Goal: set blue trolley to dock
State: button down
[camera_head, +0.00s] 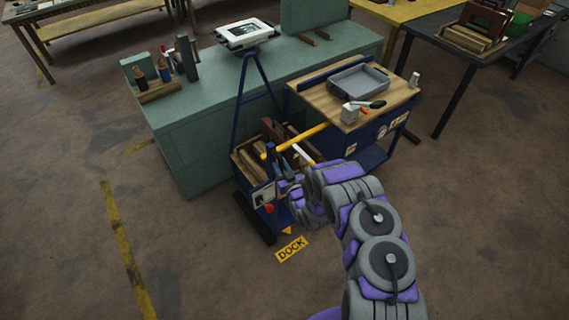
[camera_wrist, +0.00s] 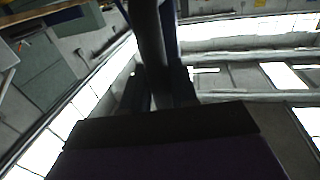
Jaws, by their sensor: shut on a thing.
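The blue trolley (camera_head: 367,134) has a wooden top and stands against the green bench, with a yellow bar (camera_head: 300,139) reaching out on its left side. A yellow DOCK sign (camera_head: 291,249) lies on the floor in front of an adjoining blue frame (camera_head: 258,193) that holds wooden pieces. My gripper (camera_head: 287,179) is low in front of this frame, near the yellow bar's end; my arm hides part of the area. In the wrist view, my gripper (camera_wrist: 162,92) is shut on a dark round bar (camera_wrist: 150,38). Which part the bar belongs to is unclear.
A grey tray (camera_head: 358,83) and small items sit on the trolley top. The green bench (camera_head: 190,115) stands behind, with bottles and a white device (camera_head: 243,34) nearby. A dark table (camera_head: 455,45) is at right.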

jog(key=shift+s+a+r, duration=0.1)
jog(key=shift+s+a, duration=0.25)
jog(key=shift+a, duration=0.3)
jog(key=c, duration=1.1)
grip_release()
jog(key=shift+a, duration=0.1)
jog(key=shift+o, duration=0.4)
jog(key=shift+s, duration=0.15)
